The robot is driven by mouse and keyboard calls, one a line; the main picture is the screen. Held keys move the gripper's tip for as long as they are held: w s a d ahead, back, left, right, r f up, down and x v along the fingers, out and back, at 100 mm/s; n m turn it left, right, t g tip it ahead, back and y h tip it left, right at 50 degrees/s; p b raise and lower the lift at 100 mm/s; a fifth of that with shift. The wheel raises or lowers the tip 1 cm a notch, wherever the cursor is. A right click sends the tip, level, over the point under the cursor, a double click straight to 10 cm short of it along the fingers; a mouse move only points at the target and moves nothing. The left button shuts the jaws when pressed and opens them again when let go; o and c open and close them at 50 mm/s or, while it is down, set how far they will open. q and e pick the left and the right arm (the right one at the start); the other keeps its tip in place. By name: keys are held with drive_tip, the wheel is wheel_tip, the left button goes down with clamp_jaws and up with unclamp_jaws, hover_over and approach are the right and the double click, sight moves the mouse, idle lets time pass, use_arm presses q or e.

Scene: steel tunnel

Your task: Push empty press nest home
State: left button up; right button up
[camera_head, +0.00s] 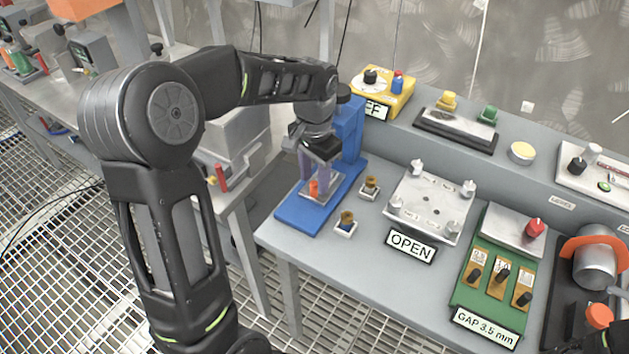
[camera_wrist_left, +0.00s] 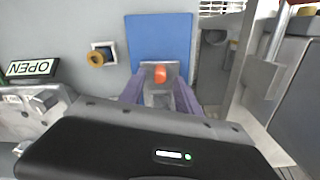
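The blue press (camera_head: 349,135) stands on the bench with its blue base plate (camera_head: 297,212) toward the front edge; the base also shows in the left wrist view (camera_wrist_left: 160,35). A grey nest with an orange part (camera_head: 314,188) sits on the base, and the orange part shows in the left wrist view (camera_wrist_left: 160,73). My left gripper (camera_head: 316,180) points down over the nest. In the left wrist view its two purple-grey fingers (camera_wrist_left: 159,98) stand apart on either side of the nest. Whether they touch it I cannot tell.
Two small brass pieces on white holders (camera_head: 370,188) (camera_head: 346,224) stand right of the press. A plate fixture (camera_head: 431,207) with an OPEN sign (camera_head: 410,245) and a green gap unit (camera_head: 495,265) lie further right. A yellow box (camera_head: 385,92) is behind.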

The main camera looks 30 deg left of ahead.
use_arm(q)
wheel_tip(320, 180, up, 6)
drive_tip(key=shift+f, duration=0.15)
